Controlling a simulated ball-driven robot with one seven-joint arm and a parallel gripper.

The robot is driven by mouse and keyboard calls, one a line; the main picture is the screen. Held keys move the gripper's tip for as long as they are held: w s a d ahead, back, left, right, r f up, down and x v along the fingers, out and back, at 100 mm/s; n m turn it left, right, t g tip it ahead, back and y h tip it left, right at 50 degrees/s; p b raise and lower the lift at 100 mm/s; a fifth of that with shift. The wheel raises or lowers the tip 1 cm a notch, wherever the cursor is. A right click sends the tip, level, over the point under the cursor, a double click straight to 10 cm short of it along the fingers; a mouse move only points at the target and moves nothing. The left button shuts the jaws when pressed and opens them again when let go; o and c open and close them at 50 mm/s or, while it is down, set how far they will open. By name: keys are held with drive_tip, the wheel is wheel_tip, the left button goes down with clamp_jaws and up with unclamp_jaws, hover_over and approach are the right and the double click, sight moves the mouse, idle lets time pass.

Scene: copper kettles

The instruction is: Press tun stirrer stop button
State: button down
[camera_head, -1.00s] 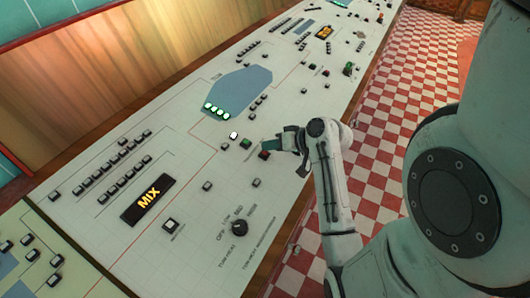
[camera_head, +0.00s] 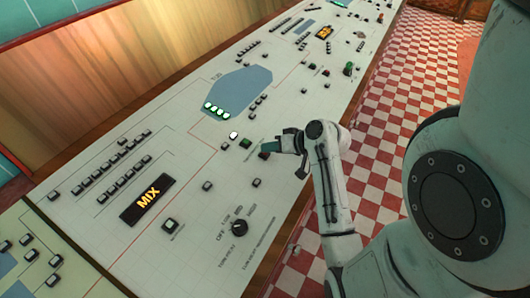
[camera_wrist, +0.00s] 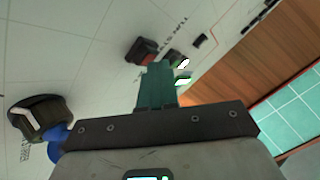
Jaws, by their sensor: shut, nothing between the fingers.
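My gripper (camera_head: 267,148) is shut and empty, low over the long white control panel (camera_head: 110,222). Its teal fingertips also show in the wrist view (camera_wrist: 158,72). A red button in a dark housing (camera_wrist: 143,50) lies just beyond and left of the fingertips there. In the head view the red button (camera_head: 261,155) is dark and mostly hidden by my gripper. I cannot tell whether they touch. A green button (camera_head: 246,143) sits just left of it, with a white lit button (camera_head: 234,135) further left. The panel labels are too small to read, so I cannot tell which is the tun stirrer stop.
A dark rotary knob (camera_head: 239,228) and an amber MIX display (camera_head: 146,200) stand on the near part of the panel. A square button (camera_head: 170,225) lies between them. Several other buttons dot the panel. A red and white checkered floor (camera_head: 385,125) lies to the right.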

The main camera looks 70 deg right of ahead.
drive_tip(key=shift+f, duration=0.2)
drive_tip(key=shift+r, duration=0.1)
idle(0.4)
drive_tip(key=shift+s+r+p, duration=0.1)
drive_tip(key=shift+r+p, duration=0.6)
drive_tip(key=shift+p, duration=0.1)
drive_tip(key=r+p, duration=0.2)
drive_tip(key=s+r+p, duration=0.1)
drive_tip(key=r+p, duration=0.1)
drive_tip(key=shift+a+r+p, duration=0.15)
drive_tip(key=shift+r+p, duration=0.25)
